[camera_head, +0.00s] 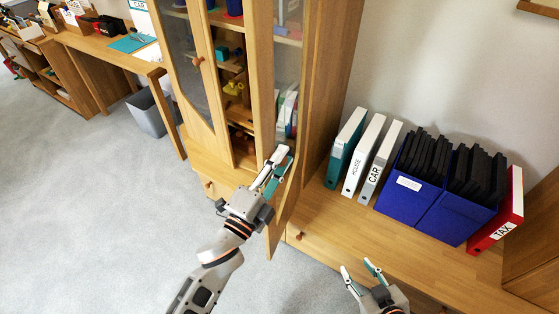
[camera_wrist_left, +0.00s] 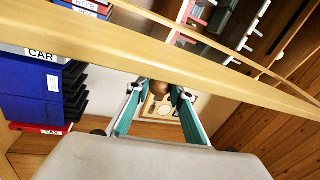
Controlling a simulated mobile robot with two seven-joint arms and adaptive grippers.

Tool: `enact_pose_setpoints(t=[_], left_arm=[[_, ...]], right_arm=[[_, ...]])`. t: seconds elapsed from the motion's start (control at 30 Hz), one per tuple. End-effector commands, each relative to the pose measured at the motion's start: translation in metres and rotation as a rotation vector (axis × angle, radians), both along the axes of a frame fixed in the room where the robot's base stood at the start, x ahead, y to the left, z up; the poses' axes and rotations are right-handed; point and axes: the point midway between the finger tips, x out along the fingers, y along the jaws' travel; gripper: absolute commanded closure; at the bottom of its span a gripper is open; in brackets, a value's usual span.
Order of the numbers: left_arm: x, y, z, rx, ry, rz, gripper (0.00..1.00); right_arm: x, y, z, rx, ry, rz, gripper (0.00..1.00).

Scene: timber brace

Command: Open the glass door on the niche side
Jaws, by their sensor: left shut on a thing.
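The niche-side glass door (camera_head: 262,70) is the right door of the wooden cabinet. It stands swung out from the cabinet, its lower corner over the floor in front of the niche. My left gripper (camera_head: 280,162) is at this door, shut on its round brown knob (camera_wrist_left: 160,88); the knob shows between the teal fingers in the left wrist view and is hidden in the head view. The door's wooden frame (camera_wrist_left: 130,46) crosses the left wrist view. My right gripper (camera_head: 359,267) is open and empty, low in front of the niche shelf.
The left glass door (camera_head: 188,70) appears shut. The niche shelf (camera_head: 350,235) carries white and teal binders (camera_head: 362,160), blue boxes (camera_head: 408,190) of black folders and a red TAX binder (camera_head: 497,220). A grey bin (camera_head: 148,113) stands by the desk; the floor at left is clear.

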Motion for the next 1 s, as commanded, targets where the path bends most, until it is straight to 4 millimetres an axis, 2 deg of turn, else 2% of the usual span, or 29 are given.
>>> enact_pose_setpoints(t=[0.53, 0.57, 0.6, 1.0], left_arm=[[0.0004, -0.0007, -0.0013, 0.001, 0.002, 0.001, 1.0], [0.0004, -0.0007, -0.0013, 0.001, 0.002, 0.001, 0.7], [0.0004, -0.0006, -0.0013, 0.001, 0.002, 0.001, 0.61], [-0.0021, 0.0009, -0.0014, 0.0, 0.001, 0.001, 0.61]], right_arm=[[-0.0004, 0.0014, 0.0001, 0.002, 0.0, 0.001, 0.6], [-0.0004, 0.0015, 0.0, 0.002, 0.0, 0.001, 0.6], [-0.0004, 0.0015, 0.0, 0.002, 0.001, 0.001, 0.6], [-0.0011, -0.0002, -0.0005, -0.001, 0.002, 0.001, 0.6]])
